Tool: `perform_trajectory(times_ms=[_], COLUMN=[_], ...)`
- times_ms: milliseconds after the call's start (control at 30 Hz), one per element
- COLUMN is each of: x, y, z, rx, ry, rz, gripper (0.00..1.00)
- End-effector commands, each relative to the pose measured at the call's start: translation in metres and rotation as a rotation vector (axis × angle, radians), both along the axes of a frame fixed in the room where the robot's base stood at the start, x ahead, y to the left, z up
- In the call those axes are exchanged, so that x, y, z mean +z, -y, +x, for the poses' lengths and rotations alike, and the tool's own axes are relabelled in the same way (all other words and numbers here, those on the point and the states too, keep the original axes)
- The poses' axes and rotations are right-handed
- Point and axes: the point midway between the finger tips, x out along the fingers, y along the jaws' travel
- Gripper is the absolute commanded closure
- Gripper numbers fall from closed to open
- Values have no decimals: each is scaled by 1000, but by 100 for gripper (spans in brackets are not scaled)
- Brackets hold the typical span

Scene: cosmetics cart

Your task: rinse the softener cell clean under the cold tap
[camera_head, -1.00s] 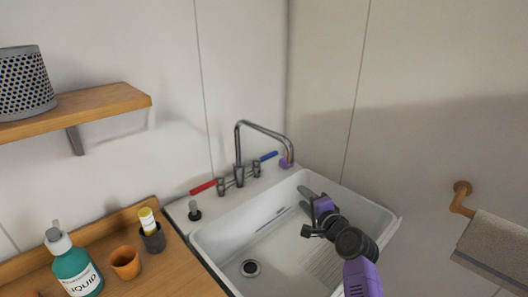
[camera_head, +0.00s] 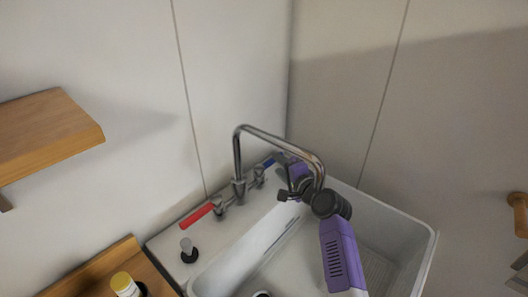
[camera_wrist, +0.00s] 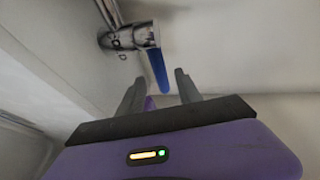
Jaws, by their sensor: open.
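The tap (camera_head: 238,165) is a curved steel spout over the sink, with a red lever (camera_head: 197,216) on the left and a blue lever (camera_head: 269,162) on the right. My gripper (camera_head: 282,158) is beside the blue lever, behind the spout. In the wrist view the jaws (camera_wrist: 160,80) are open and the blue lever (camera_wrist: 158,70) shows between and beyond the fingertips, with no clear grip on it. A small purple patch (camera_wrist: 150,104) shows by the left finger; I cannot tell whether this is the softener cell. No cell shows clearly in the head view.
The white sink basin (camera_head: 420,238) lies below my arm. A black-based plunger knob (camera_head: 189,253) stands on its left rim. A wooden counter (camera_head: 95,275) with a yellow-capped bottle (camera_head: 124,284) is at lower left. A wooden shelf (camera_head: 45,130) is above; walls close in behind.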

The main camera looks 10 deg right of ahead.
Motion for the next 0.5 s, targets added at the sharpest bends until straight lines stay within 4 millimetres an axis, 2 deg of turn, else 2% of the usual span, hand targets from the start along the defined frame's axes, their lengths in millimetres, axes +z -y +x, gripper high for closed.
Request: perform_trajectory(times_ms=[500], x=[-16], y=[-13], z=[57], rx=[0], ry=[2], rz=[0], gripper=[59])
